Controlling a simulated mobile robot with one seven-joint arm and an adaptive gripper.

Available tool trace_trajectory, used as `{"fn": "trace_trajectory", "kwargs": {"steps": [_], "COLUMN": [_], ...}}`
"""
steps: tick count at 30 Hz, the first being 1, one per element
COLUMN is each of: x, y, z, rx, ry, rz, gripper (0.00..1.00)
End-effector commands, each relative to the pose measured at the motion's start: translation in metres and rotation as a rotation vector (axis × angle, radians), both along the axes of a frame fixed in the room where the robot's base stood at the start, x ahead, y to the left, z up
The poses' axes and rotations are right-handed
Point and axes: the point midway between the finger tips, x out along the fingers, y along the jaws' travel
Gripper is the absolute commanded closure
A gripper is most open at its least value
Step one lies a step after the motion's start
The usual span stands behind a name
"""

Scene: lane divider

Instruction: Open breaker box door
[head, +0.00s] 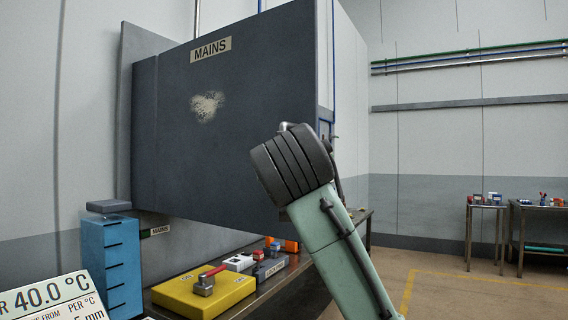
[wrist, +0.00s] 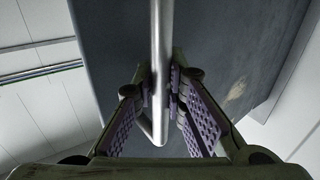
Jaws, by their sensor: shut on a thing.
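The breaker box door (head: 230,120) is a large dark grey panel with a MAINS label and a pale worn patch. In the head view it stands out from the wall at an angle, hinged at its left edge. In the wrist view the door (wrist: 215,50) fills the background behind a metal bar handle (wrist: 160,45). My gripper (wrist: 162,95) has its purple padded fingers on both sides of the handle, shut on it. In the head view my arm covers the door's lower right edge and hides the fingers and most of the handle.
A workbench below the door holds a yellow box (head: 205,293) with a red lever and several small devices. A blue cabinet (head: 122,265) stands at the left. Small tables (head: 487,207) stand far right. The floor (head: 450,290) there is clear.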

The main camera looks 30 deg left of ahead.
Motion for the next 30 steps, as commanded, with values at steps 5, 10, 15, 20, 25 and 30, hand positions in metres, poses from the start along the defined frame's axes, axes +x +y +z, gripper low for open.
{"fn": "trace_trajectory", "kwargs": {"steps": [5, 10, 15, 20, 25, 30], "x": [0.001, 0.001, 0.001, 0.000, -0.001, -0.016], "y": [-0.003, -0.003, -0.002, -0.001, -0.001, -0.009], "z": [-0.001, -0.001, 0.000, 0.000, 0.000, 0.001], "rx": [0.001, 0.001, 0.000, 0.000, 0.000, 0.001], "ry": [0.003, 0.003, 0.001, 0.001, 0.000, -0.003], "rz": [-0.006, -0.005, -0.003, -0.002, -0.001, 0.000], "gripper": [1.00, 0.80, 0.69, 0.67, 0.67, 0.67]}}
